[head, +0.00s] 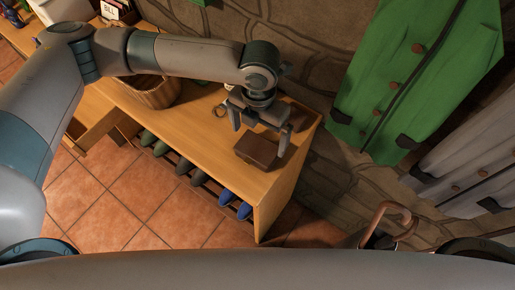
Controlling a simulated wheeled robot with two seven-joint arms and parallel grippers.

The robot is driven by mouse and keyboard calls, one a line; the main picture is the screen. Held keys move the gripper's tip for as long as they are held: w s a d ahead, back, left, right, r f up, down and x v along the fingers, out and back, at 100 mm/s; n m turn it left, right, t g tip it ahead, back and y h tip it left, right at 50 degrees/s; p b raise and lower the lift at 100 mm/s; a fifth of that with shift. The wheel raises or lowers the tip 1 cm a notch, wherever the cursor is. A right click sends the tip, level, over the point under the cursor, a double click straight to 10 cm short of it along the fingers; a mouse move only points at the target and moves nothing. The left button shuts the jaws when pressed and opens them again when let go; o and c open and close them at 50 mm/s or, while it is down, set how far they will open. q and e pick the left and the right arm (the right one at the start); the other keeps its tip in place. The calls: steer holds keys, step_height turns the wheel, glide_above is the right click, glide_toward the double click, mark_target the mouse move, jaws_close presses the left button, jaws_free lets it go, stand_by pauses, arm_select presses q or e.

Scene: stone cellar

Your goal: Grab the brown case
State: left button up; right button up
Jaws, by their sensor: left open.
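The brown case (257,150) is a small dark box lying on the right end of the wooden bench top (206,128). My left gripper (260,136) is open above the case and points down at it. One finger is at the case's left and the other at its upper right. I cannot tell whether the fingers touch it. My right gripper does not show.
A wicker basket (152,92) stands on the bench to the left, under my left arm. Several shoes (228,197) sit on the rack below. A green coat (412,75) and a grey coat (470,165) hang at the right. The tiled floor (128,205) is clear in front.

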mark_target(258, 147)
arm_select(q)
steer(key=shift+f, duration=0.6)
steer(key=shift+f+p, duration=0.35)
steer(key=shift+p, duration=0.1)
steer(key=f+p, duration=0.1)
steer(key=f, duration=0.1)
steer(key=f+p, duration=0.1)
steer(key=shift+s+a+f, duration=0.2)
steer(key=shift+f, duration=0.55)
steer(key=shift+c, duration=0.3)
steer(key=c, duration=1)
